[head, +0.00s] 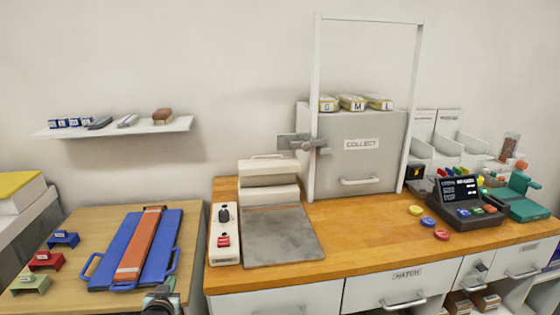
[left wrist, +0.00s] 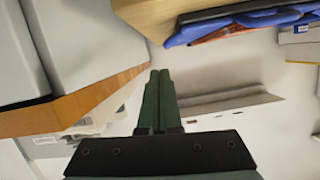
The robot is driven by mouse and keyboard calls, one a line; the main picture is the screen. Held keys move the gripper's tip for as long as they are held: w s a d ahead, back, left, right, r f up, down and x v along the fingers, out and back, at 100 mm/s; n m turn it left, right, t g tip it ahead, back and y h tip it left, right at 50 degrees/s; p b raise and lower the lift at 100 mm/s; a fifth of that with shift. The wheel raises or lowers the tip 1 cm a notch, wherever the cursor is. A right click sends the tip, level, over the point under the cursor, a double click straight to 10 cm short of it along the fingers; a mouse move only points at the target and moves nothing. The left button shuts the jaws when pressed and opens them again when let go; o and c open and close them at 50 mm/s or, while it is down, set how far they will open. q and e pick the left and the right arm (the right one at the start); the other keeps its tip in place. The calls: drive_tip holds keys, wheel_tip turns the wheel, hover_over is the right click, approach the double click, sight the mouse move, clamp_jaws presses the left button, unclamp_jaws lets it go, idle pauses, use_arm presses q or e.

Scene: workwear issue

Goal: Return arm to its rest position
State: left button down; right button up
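My left gripper (head: 163,297) shows only in part at the bottom edge of the head view, in front of the left table. In the left wrist view its two green fingers (left wrist: 158,85) lie side by side, shut, with nothing visible between them. The fingers point into free space by the gap between the wooden-topped counter and the left table. My right gripper is not in either view.
The wooden counter (head: 365,245) bears a control box (head: 223,255), a grey plate (head: 283,250), a collect cabinet (head: 350,165) and a dark terminal (head: 470,217).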

use_arm(q)
drive_tip(key=s+d+f+m+g+h, duration=0.1)
drive_tip(key=s+d+f, duration=0.2)
drive_tip(key=s+f, duration=0.35)
drive_tip(key=s+d+f+m+g+h, duration=0.1)
drive_tip(key=s+d+f, duration=0.25)
drive_tip(key=s, duration=0.65)
drive_tip(key=s+d+f+g+h, duration=0.1)
drive_tip(key=s+d, duration=0.2)
drive_tip(key=s, duration=0.3)
drive_tip(key=s+d+f+g+h, duration=0.1)
drive_tip(key=s+d, duration=0.2)
drive_tip(key=s, duration=0.4)
drive_tip(key=s+d+f+m+g+h, duration=0.1)
drive_tip(key=s+d, duration=0.3)
drive_tip(key=s, duration=0.3)
drive_tip(key=shift+s+f+h, duration=0.25)
drive_tip(key=shift+f+h, duration=0.05)
